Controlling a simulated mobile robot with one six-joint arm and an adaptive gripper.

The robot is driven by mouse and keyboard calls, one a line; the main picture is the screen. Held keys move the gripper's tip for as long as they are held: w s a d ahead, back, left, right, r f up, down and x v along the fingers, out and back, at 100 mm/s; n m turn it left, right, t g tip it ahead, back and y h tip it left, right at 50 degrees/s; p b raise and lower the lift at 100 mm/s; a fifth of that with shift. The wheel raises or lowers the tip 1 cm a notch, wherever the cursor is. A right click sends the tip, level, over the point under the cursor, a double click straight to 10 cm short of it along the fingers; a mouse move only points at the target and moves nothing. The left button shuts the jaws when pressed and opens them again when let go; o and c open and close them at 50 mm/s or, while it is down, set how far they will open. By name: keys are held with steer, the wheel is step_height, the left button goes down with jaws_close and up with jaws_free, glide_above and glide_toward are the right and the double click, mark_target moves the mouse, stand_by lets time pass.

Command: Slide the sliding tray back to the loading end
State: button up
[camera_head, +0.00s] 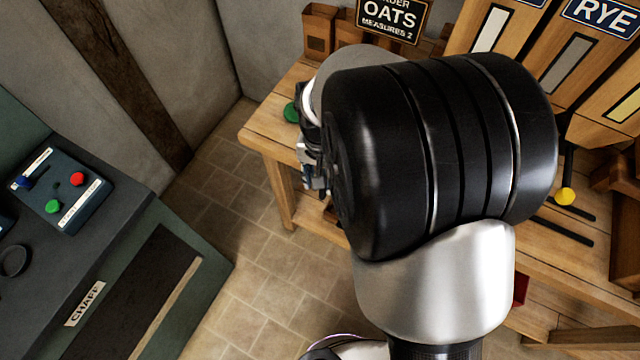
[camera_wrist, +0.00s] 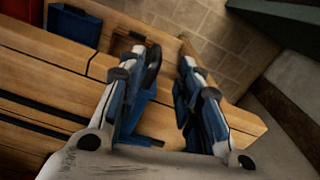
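I cannot pick out the sliding tray with certainty; my arm covers much of the wooden bench (camera_head: 262,128) in the head view. In the wrist view, my gripper (camera_wrist: 171,58) is over the wooden bench end (camera_wrist: 235,118), its two blue-padded fingers apart. I see nothing clearly held between them. A small brown frame (camera_wrist: 122,42) shows just left of the left fingertip; whether it belongs to the tray I cannot tell. In the head view only a small part of my gripper shows, at the left side of my wrist.
Wooden chutes, one marked RYE (camera_head: 603,14), stand at the back right, with an OATS sign (camera_head: 394,16) beside them. A yellow-knobbed lever (camera_head: 565,196) is at the right. A blue button box (camera_head: 62,190) sits on a machine at the left. Tiled floor (camera_head: 245,235) lies between.

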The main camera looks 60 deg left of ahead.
step_height(320, 180, up, 6)
steer(key=shift+a, duration=0.1)
stand_by(0.4)
